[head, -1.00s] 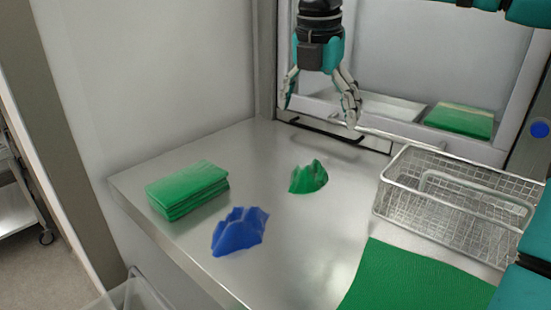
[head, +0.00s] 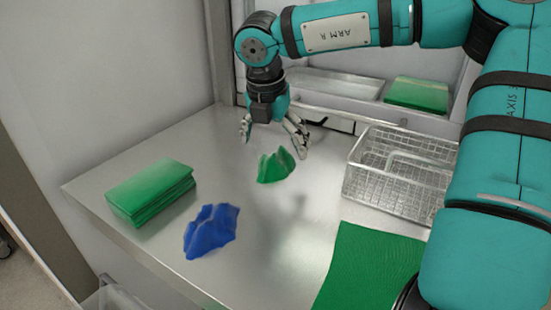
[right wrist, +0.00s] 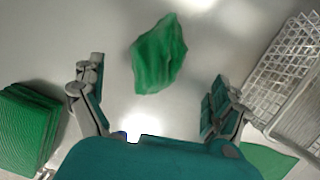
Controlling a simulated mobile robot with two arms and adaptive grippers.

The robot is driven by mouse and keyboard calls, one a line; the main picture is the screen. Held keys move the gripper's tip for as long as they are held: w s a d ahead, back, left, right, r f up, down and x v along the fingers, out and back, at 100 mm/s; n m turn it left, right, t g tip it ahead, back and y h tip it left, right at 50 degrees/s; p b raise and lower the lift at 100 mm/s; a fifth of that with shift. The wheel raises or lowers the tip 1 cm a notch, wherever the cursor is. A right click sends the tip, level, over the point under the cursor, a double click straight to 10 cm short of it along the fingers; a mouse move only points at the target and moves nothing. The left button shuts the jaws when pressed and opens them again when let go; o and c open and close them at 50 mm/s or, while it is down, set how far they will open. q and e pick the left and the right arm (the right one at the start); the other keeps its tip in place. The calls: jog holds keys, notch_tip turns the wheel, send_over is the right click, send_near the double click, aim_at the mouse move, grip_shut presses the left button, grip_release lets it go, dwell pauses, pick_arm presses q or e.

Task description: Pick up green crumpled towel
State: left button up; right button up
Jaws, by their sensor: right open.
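The green crumpled towel (head: 275,166) lies on the steel table, toward its back. My right gripper (head: 274,148) is open and empty above it in the head view, with its fingers pointing down. In the right wrist view the towel (right wrist: 159,54) lies beyond the fingertips, between the lines of the two spread fingers (right wrist: 152,85). The gripper does not touch it as far as I can see. My left gripper is not in view.
A blue crumpled towel (head: 211,231) and a stack of folded green towels (head: 150,192) lie to the left. A wire basket (head: 400,175) stands at the right, behind a flat green cloth (head: 372,268). A recess behind holds another green stack (head: 417,94).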

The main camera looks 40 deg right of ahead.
aim_at(275, 155)
jog(key=shift+f, duration=0.3)
jog(key=p+x, duration=0.2)
jog(key=x, duration=0.1)
jog(key=shift+w+d+f, duration=0.1)
jog(key=shift+w+f, duration=0.05)
jog(key=shift+f, duration=0.2)
jog(key=shift+w+d+f, duration=0.1)
jog(key=shift+d+f, duration=0.05)
jog(key=shift+f, duration=0.35)
jog(key=shift+r, duration=0.1)
jog(key=shift+c, duration=1.2)
jog(key=c, duration=1.1)
